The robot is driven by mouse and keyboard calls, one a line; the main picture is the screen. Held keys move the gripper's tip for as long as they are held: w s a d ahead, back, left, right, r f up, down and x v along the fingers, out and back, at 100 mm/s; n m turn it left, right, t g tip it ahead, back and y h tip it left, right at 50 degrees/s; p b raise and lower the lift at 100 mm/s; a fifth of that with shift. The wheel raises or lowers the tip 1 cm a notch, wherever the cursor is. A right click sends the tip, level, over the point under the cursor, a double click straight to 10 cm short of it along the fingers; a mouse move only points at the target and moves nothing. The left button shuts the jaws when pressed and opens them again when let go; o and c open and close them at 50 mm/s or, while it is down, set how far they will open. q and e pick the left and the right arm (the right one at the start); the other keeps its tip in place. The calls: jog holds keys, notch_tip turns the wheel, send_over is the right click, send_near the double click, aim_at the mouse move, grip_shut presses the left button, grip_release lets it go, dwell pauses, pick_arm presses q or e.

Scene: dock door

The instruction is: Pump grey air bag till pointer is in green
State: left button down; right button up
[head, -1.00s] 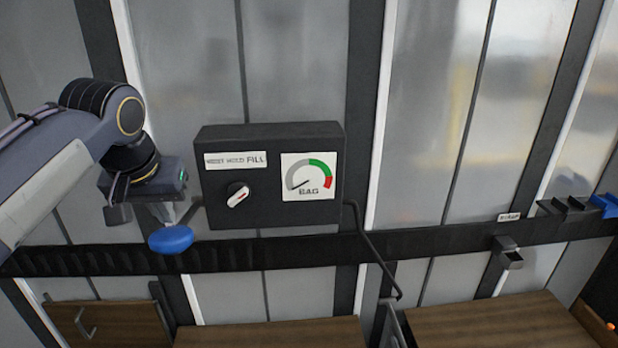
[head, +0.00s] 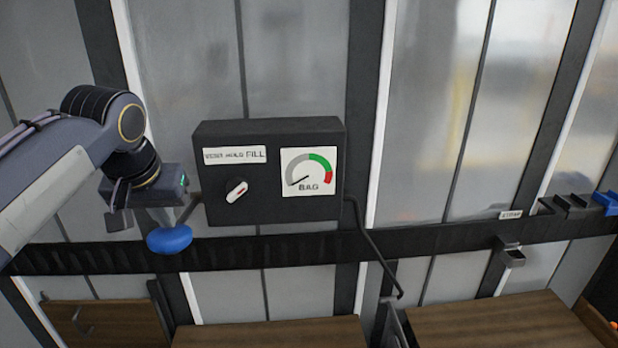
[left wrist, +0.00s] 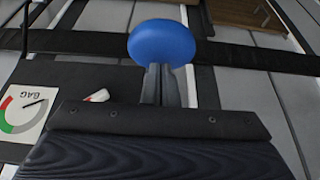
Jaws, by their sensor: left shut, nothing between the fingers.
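The black box (head: 218,205) on the door carries a BAG gauge (head: 308,172) with grey, green and red bands. Its pointer lies toward the lower left, at the low end of the grey. A small white selector knob (head: 237,190) with a red mark sits under a strip reading FILL at its right end. A round blue knob (head: 169,239) is left of the box; it also shows in the left wrist view (left wrist: 161,43). My left gripper (head: 164,224) is shut and empty, its fingertips (left wrist: 160,72) at the blue knob. Contact is unclear. The grey air bag is not identifiable.
A dark rail (head: 300,250) crosses the door below the box. A bent black pipe (head: 375,250) runs down from the box's right side. A small metal bracket (head: 511,256) and a blue piece (head: 606,203) are at the right. Brown wooden panels (head: 480,325) lie below.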

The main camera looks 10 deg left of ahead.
aim_at(167, 232)
pick_arm(q)
jog(key=shift+f+b, duration=1.7)
jog(key=shift+f, duration=0.8)
jog(key=shift+r, duration=0.25)
notch_tip(167, 232, up, 7)
jog(key=p, duration=0.7)
jog(key=shift+f, duration=0.3)
